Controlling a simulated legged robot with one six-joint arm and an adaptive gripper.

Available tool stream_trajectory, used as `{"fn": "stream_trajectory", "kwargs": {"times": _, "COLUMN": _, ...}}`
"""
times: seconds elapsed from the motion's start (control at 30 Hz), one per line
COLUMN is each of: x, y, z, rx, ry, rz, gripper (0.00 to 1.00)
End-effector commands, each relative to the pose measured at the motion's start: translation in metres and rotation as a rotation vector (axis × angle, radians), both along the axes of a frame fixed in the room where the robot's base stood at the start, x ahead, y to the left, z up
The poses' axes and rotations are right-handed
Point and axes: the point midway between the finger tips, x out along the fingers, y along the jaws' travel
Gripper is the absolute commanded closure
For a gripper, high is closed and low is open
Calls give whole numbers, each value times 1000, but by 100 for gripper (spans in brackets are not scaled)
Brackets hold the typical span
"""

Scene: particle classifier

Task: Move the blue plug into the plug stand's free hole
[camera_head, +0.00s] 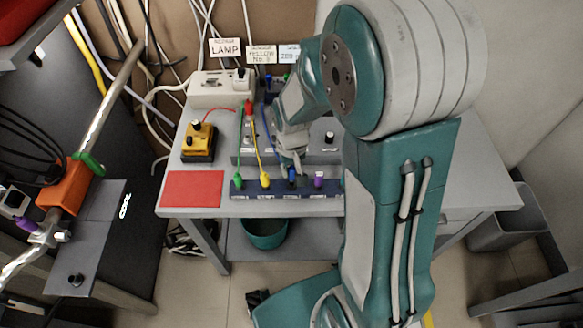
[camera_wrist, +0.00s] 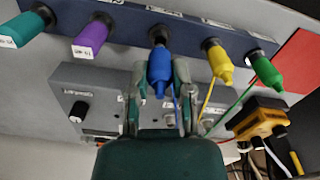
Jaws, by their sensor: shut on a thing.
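The blue plug (camera_head: 292,175) is at the middle position of the dark blue plug stand (camera_head: 244,192), between the yellow plug (camera_head: 265,180) and the purple plug (camera_head: 318,182). My gripper (camera_head: 291,165) is shut on it from above. In the wrist view the blue plug (camera_wrist: 160,68) sits between the two fingers of my gripper (camera_wrist: 160,72), its tip end at the black ring of the middle hole. I cannot tell whether it is seated. A green plug (camera_wrist: 266,72) and a teal plug (camera_wrist: 24,27) stand in the end holes. No empty hole shows clearly.
A grey panel box (camera_wrist: 65,78) with knobs stands behind the stand. Yellow and green wires run from plugs past my gripper. A red mat (camera_head: 192,189) and a yellow device (camera_head: 198,142) lie to the left. My arm hides the table's right part.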

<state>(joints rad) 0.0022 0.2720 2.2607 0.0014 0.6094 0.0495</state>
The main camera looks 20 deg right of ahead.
Motion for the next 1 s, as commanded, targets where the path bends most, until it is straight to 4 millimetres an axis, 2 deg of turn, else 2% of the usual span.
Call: {"fn": "stream_trajectory", "kwargs": {"times": 1.0, "x": 0, "y": 0, "z": -17, "rx": 0, "ry": 1, "rz": 0, "gripper": 100}}
